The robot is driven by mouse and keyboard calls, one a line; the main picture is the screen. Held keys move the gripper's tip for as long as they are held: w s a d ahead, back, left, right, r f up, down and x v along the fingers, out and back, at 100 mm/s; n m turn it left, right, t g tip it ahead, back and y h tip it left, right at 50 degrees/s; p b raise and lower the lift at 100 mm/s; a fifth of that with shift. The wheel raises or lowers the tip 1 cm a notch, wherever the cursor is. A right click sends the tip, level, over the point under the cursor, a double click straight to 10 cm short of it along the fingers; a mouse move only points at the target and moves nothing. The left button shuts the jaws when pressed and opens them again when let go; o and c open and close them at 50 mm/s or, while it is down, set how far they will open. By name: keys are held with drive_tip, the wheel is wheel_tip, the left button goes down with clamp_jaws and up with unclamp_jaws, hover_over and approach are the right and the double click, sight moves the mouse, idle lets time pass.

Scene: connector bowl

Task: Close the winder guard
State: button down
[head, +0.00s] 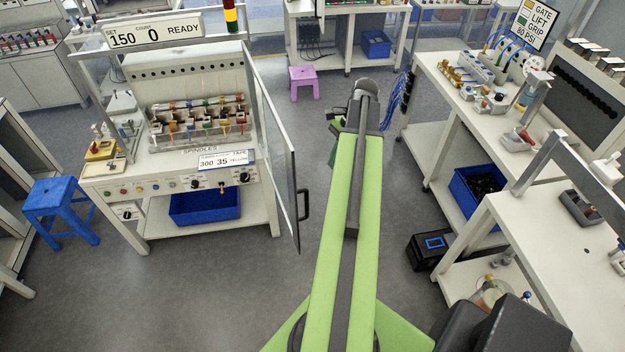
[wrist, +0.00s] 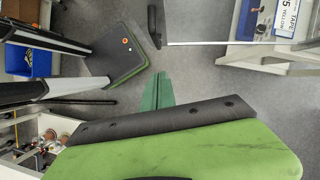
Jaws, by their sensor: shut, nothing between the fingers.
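The winder guard (head: 276,135) is a clear panel in a thin dark frame on the right side of the white winder (head: 200,62). It stands swung open, jutting out towards me past the bench front. Its dark handle (head: 303,205) is on the free edge. In the wrist view the handle (wrist: 154,22) and the guard's thin edge (wrist: 200,43) show at the top. My gripper (wrist: 160,88) is shut and empty, apart from the handle. In the head view it is mostly hidden behind my arm, right of the guard.
The winder bench holds spindles (head: 200,122) and a front panel of knobs, with a blue bin (head: 205,205) below. A blue stool (head: 58,208) stands left and a purple stool (head: 303,80) behind. White benches (head: 470,115) line the right.

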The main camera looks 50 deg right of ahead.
drive_tip(key=w+a+f+b, duration=0.2)
drive_tip(key=a+f+b, duration=0.5)
drive_tip(key=f+b, duration=0.1)
drive_tip(key=shift+w+f+b, duration=0.15)
drive_tip(key=shift+f+b, duration=0.2)
drive_tip(key=shift+f, duration=0.25)
